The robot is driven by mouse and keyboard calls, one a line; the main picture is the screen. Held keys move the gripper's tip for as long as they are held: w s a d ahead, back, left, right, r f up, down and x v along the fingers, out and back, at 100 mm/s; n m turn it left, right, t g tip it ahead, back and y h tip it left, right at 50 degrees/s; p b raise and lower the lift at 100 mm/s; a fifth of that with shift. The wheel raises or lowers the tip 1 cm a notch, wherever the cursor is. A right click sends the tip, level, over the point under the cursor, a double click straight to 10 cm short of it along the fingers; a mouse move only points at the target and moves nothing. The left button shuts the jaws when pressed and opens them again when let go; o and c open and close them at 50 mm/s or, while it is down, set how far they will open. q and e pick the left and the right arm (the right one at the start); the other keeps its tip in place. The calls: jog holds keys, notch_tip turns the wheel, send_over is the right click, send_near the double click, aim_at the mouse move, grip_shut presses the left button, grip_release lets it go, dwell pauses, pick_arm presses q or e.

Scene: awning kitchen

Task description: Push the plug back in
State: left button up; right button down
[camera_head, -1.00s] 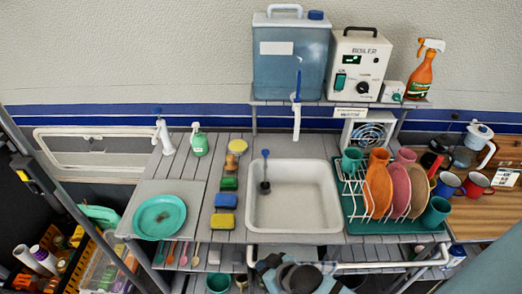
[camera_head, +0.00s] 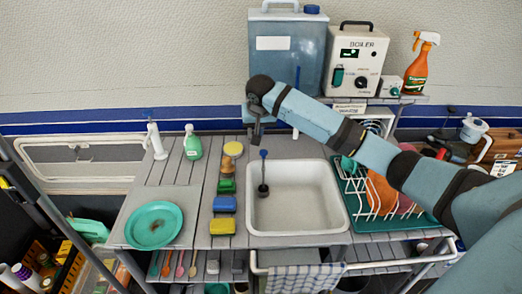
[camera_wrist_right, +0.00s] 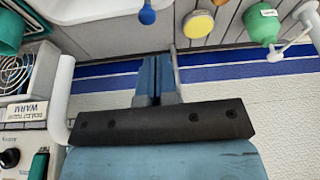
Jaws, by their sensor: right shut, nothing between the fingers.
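No plug can be made out with certainty. A small white box (camera_head: 391,87) with a green piece (camera_head: 395,92) on its front stands on the shelf right of the boiler (camera_head: 356,62); whether that piece is a plug I cannot tell. My right arm reaches across from the right. My right gripper (camera_head: 255,138) points down behind the sink's back left corner, away from the box. In the right wrist view its fingers (camera_wrist_right: 160,62) are together and empty. My left gripper is out of view.
A white sink (camera_head: 330,205) holds a blue-handled tool (camera_head: 263,175). A dish rack (camera_head: 350,205) lies under my right arm. Sponges (camera_head: 223,204) and a green plate (camera_head: 154,225) are at left. A blue tank (camera_head: 286,55) stands left of the boiler.

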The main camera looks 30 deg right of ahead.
notch_tip(320, 180, up, 2)
jog(key=d, duration=0.2)
send_near(263, 155)
jog(key=shift+m, duration=0.4)
jog(key=w+f, duration=0.1)
jog(key=w+d+f, duration=0.1)
jog(key=f, duration=0.1)
jog(key=w+f, duration=0.1)
jog(key=shift+d+f+p, duration=0.3)
jog(key=shift+f+p, duration=0.05)
jog(key=shift+f, duration=0.75)
jog(key=shift+f, duration=0.1)
notch_tip(263, 155, down, 3)
jog(key=shift+f, duration=0.2)
jog(key=shift+s+f, duration=0.1)
